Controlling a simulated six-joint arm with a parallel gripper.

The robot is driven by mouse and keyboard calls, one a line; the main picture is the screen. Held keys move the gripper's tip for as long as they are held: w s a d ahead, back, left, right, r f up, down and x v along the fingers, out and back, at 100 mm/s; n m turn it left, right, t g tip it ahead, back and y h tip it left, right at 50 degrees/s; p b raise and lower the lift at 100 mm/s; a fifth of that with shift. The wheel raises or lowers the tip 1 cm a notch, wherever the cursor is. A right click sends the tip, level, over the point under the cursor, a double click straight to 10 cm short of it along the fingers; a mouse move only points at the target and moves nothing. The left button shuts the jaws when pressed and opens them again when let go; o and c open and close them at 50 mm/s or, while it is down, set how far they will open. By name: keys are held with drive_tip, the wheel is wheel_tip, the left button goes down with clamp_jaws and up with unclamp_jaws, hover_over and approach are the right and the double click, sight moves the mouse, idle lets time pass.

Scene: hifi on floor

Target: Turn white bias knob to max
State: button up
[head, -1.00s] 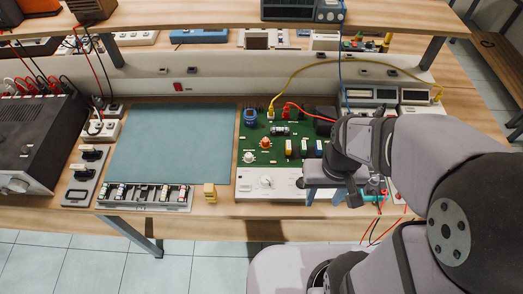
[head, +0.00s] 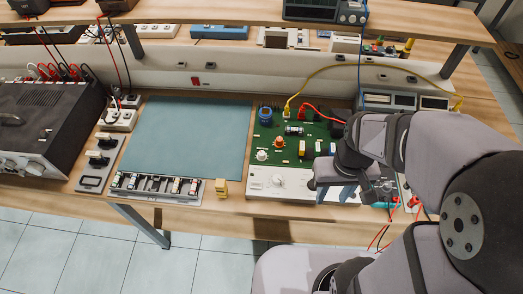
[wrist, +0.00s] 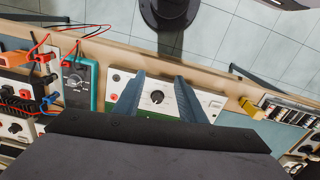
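The green circuit board (head: 300,145) has a white front panel (head: 262,192). I cannot read which is the bias knob. My gripper (head: 335,191) is over the panel's right part, hiding what is there. In the wrist view my gripper (wrist: 159,78) is open and empty, its two blue-grey fingers apart. A round knob with a pale pointer (wrist: 157,97) shows between them on the panel. Contact is not visible.
A teal-edged multimeter (wrist: 75,85) lies close beside the panel. Red leads (head: 398,203) run near it. A yellow lead (head: 340,70) arches over the board. A blue-green mat (head: 185,135) at left is clear. A small yellow block (head: 221,188) stands left of the panel.

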drive_tip(key=w+a+n, duration=0.7)
drive_tip(key=w+n, duration=0.4)
drive_tip(key=n+b, duration=0.1)
drive_tip(key=n, duration=1.4)
hover_over(262, 153)
wheel_tip(262, 153, down, 4)
drive_tip(key=shift+a+f, duration=0.1)
drive_tip(key=shift+f+p, duration=1.2)
drive_tip(key=shift+f, duration=2.45)
clamp_jaws()
